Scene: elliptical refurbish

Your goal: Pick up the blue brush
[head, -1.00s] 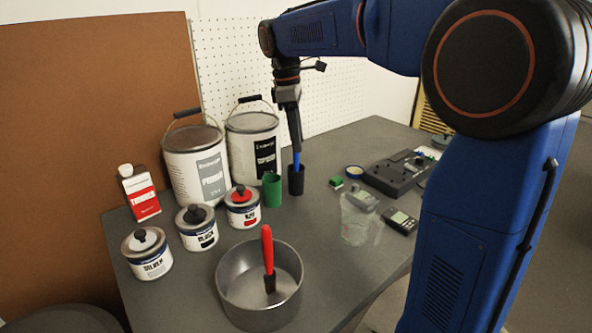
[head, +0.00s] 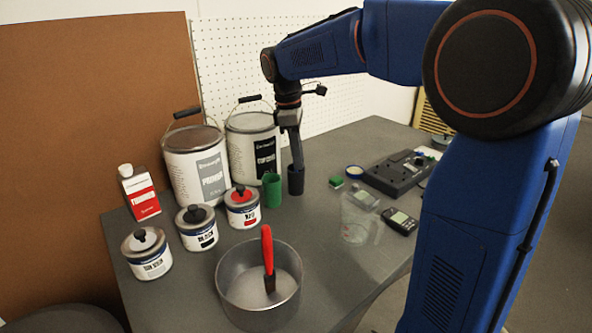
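My gripper (head: 297,157) points down at the dark cup (head: 296,182), with its fingertips just above or at the cup's rim. The blue brush is not visible now; the fingers and the cup hide the spot where its blue handle showed earlier. I cannot tell whether the fingers are open or closed around the handle. A green cup (head: 272,190) stands close on the left of the dark cup. A red-handled brush (head: 267,250) stands in the metal pot (head: 232,300) at the front.
Two large paint buckets (head: 193,170) stand behind the cups. Small paint cans (head: 147,255) and a red-and-white bottle (head: 139,195) are at the left. A clear container (head: 357,220), a small dark device (head: 400,221) and a black case (head: 395,177) are at the right.

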